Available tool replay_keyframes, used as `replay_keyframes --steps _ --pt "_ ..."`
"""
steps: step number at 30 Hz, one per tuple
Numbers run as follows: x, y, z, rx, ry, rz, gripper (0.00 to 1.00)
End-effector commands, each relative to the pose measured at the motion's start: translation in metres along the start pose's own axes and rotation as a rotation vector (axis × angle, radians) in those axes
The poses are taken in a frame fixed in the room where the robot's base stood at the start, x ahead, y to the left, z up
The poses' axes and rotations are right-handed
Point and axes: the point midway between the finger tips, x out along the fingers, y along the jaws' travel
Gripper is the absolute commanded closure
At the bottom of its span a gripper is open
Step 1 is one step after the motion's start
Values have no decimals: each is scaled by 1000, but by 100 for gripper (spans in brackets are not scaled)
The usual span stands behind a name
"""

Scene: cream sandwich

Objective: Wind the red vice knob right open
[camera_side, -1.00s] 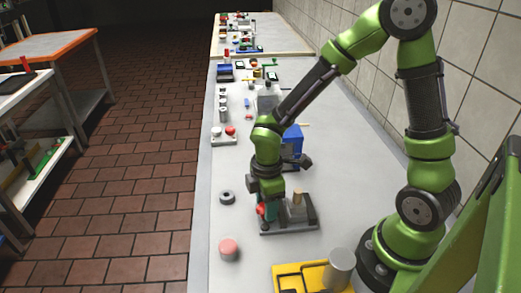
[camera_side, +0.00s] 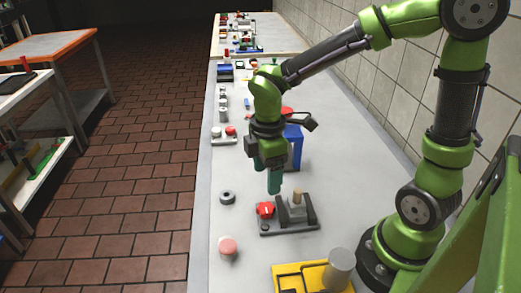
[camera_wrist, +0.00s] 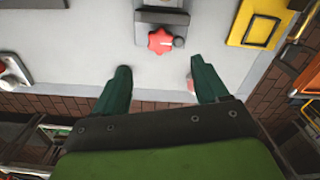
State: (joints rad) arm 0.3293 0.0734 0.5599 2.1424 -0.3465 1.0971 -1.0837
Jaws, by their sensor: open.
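The red vice knob (camera_side: 265,209) sits at the left end of the small grey vice (camera_side: 292,225), which stands on the bench. The vice's grey jaw block holds a tan peg (camera_side: 297,195). In the wrist view the knob (camera_wrist: 160,41) is a red star shape with a small grey handle on it, at the edge of the vice plate (camera_wrist: 162,15). My gripper (camera_side: 272,184) hangs above and behind the knob, apart from it. In the wrist view my gripper's two green fingers (camera_wrist: 160,80) are spread wide with nothing between them, and the knob lies beyond the fingertips.
A grey ring (camera_side: 227,198) and a pink-topped round button (camera_side: 229,249) stand left of the vice. A yellow tray with a grey cylinder (camera_side: 341,268) is in front. A blue box (camera_side: 294,146) stands behind my gripper.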

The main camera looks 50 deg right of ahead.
Motion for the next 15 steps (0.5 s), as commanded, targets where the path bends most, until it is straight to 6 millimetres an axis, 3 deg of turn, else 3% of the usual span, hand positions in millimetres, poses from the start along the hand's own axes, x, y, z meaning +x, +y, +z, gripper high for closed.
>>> replay_keyframes --steps 6,15 --pt "-46 0 0 1 3 3 27" --pt "-69 0 0 0 1 0 27"
